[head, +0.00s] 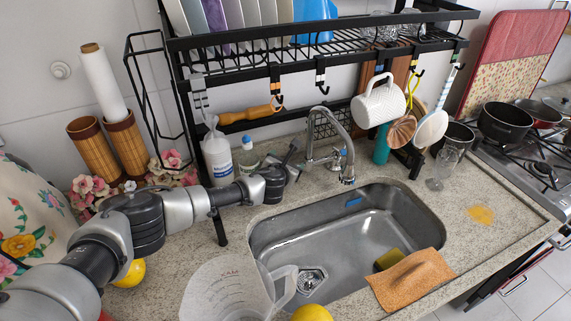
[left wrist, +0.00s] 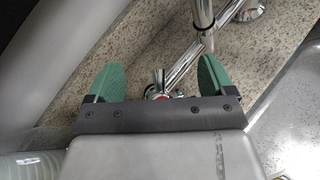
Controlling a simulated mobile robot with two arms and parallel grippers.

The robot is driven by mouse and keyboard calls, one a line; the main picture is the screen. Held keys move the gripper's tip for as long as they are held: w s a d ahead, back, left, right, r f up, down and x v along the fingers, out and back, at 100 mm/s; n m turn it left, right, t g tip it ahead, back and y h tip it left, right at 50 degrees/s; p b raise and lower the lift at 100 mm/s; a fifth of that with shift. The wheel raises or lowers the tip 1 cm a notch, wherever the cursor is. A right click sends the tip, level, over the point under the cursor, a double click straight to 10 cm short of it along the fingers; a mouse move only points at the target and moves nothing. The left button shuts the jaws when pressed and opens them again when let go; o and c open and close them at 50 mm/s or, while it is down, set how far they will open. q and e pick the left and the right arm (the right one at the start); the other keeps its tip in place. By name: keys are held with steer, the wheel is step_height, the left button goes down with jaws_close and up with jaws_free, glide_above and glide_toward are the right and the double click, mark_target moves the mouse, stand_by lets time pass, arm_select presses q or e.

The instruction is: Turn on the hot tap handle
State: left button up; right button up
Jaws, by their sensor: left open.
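The chrome tap (head: 340,155) stands behind the sink, with its spout arching up and a blue-marked handle on its right side. My left gripper (head: 295,154) reaches in from the left and is just left of the tap. In the left wrist view, my left gripper (left wrist: 161,66) is open, with its two green finger pads apart. A chrome tap handle with a red mark (left wrist: 166,90) shows between the pads, partly hidden by the gripper's dark front plate. I cannot tell whether either pad touches it. My right gripper is not in view.
The steel sink (head: 420,203) lies in front of the tap. A measuring jug (head: 225,285) stands at its left front. A white bottle (head: 217,158) is behind my left arm. The black rack (head: 330,38) overhangs the tap, with a hanging white mug (head: 378,104) to the right.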

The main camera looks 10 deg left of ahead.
arm_select(q)
steer(key=shift+c, duration=0.2)
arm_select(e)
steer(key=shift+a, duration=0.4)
arm_select(q)
steer(key=c, duration=0.5)
steer(key=shift+c, duration=0.2)
steer(key=shift+n+y, duration=0.3)
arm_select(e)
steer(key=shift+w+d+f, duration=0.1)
arm_select(q)
steer(key=n+y, duration=0.1)
steer(key=n+t+b, duration=0.1)
steer(key=shift+a+n+y, duration=0.25)
steer(key=shift+n+y, duration=0.15)
steer(key=shift+s+a+r+n+y+b, duration=0.1)
steer(key=shift+a+n+y+b, duration=0.1)
steer(key=shift+n+y+b, duration=0.55)
steer(key=shift+a+r+n+y+b, duration=0.1)
steer(key=shift+a+n+y+b, duration=0.1)
steer(key=shift+n+y, duration=0.9)
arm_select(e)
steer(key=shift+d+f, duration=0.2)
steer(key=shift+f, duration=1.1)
arm_select(q)
steer(key=shift+n+h, duration=0.25)
steer(key=shift+n, duration=0.3)
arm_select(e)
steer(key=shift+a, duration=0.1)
